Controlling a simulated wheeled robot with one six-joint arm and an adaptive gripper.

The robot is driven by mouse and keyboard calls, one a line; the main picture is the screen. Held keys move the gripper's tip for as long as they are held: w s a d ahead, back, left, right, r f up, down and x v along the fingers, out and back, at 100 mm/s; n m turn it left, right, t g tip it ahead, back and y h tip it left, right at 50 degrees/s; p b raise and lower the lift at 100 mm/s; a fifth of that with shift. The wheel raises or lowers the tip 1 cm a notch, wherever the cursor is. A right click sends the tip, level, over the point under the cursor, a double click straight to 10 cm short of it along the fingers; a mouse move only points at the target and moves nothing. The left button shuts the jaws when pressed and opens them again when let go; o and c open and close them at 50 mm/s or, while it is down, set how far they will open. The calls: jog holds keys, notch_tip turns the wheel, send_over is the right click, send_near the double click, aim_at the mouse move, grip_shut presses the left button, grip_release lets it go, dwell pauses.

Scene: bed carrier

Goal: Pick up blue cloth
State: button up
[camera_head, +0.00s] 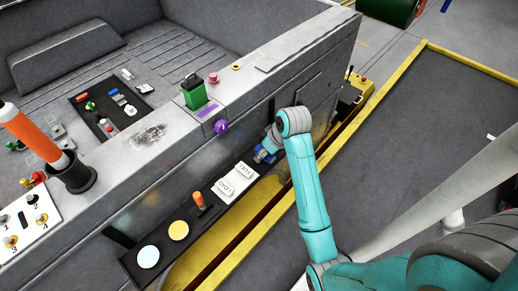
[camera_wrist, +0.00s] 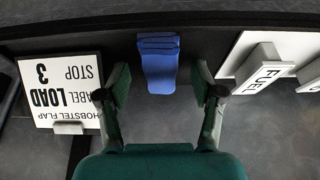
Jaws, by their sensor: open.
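The blue cloth (camera_wrist: 158,65) is a folded strip on the dark shelf in the wrist view, hanging down over its edge towards my gripper. In the head view a small blue patch of it (camera_head: 262,157) shows beside the end of my arm, the rest hidden. My gripper (camera_wrist: 158,88) is open, with one finger on each side of the cloth's lower end. No contact between the fingers and the cloth can be seen. In the head view my gripper (camera_head: 268,149) is at the side of the grey carrier, largely hidden by my own arm.
A white FUEL block (camera_wrist: 265,70) stands right of the cloth and a white LOAD sign (camera_wrist: 62,95) left of it, both close to my fingers. An orange-topped peg (camera_head: 199,200) and two discs sit along the shelf (camera_head: 133,262). A yellow rail (camera_head: 225,262) runs alongside.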

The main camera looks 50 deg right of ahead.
jog(key=c, duration=1)
jog(key=shift+c, duration=0.2)
jog(key=shift+r, duration=0.1)
